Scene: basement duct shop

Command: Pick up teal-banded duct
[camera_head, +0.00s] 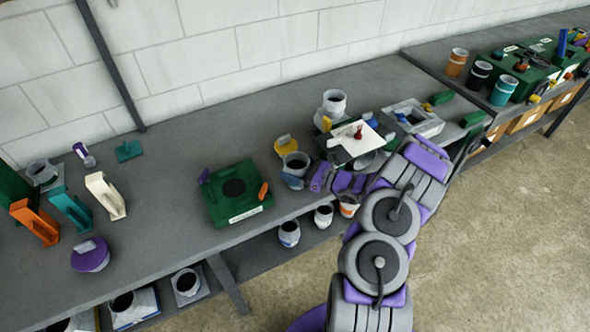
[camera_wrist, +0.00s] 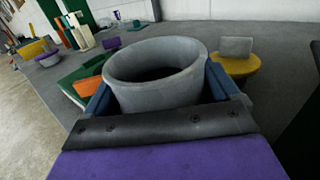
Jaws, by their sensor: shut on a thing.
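A grey round duct (camera_wrist: 160,92) with an open dark top stands upright between the blue fingers of my gripper (camera_head: 294,174) in the wrist view. My gripper is shut on it, one finger on each side. In the head view the same duct (camera_head: 297,159) shows near the bench's front edge. I see no teal band on the visible part; its lower part is hidden by my gripper. A teal cylinder (camera_head: 503,91) stands far right, beside a black one (camera_head: 480,74) and an orange one (camera_head: 456,63).
A yellow disc with a grey handle (camera_head: 285,143) sits just behind the held duct. A green box (camera_head: 238,194) lies to its left. A white-topped box (camera_head: 357,137) and another grey duct (camera_head: 334,103) stand to the right. Several ducts sit on the shelf below.

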